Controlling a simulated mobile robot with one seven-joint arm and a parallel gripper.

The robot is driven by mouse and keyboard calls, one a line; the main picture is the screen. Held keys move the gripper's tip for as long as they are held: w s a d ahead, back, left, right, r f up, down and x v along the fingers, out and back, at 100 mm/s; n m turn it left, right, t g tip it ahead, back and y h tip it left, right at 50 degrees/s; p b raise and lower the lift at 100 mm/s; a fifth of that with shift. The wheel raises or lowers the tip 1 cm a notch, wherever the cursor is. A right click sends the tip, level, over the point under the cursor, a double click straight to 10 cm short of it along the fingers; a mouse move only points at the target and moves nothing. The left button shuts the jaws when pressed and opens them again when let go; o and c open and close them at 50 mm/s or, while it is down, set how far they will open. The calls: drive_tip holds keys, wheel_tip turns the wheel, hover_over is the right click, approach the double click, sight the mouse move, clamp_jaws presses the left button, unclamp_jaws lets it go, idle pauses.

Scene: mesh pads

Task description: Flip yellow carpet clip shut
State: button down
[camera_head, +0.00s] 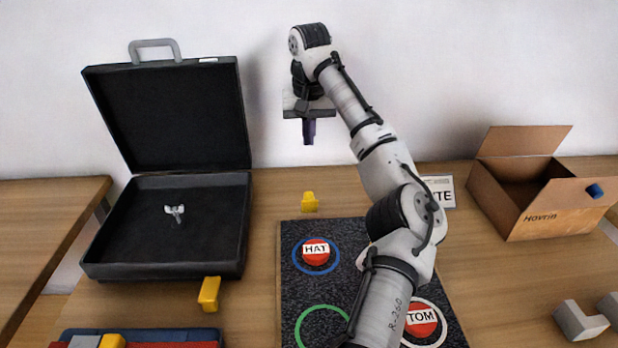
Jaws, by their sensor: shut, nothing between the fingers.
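A small yellow clip (310,202) stands on the table just behind the far edge of the dark speckled carpet (289,235). It looks upright, with its narrower part pointing up; its hinge is too small to make out. A second yellow piece (209,293) stands on the table left of the carpet, in front of the briefcase, with a bent top. My gripper (308,141) points down, shut and empty, in the air above the clip at the carpet's far edge. It is apart from the clip.
The carpet bears a red HAT pad (316,251), a green ring (322,310) and a red TOM pad (421,320), partly behind my arm. An open black briefcase (240,220) is left, a cardboard box (545,222) right. A blue tray (205,334) with blocks is at front left.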

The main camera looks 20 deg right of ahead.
sight(309, 202)
drive_tip(key=shift+s+a+f+p, duration=0.15)
drive_tip(key=shift+s+f+p, duration=0.25)
drive_tip(key=shift+f, duration=1.5)
drive_tip(key=shift+s+a+f+p, duration=0.1)
drive_tip(key=shift+s+f+p, duration=0.25)
drive_tip(key=shift+f, duration=1.55)
drive_tip(key=shift+s+a+f+p, duration=0.2)
drive_tip(key=shift+s+f, duration=0.35)
drive_tip(key=shift+f, duration=1.35)
drive_tip(key=shift+w+t, duration=0.1)
drive_tip(key=shift+t, duration=0.2)
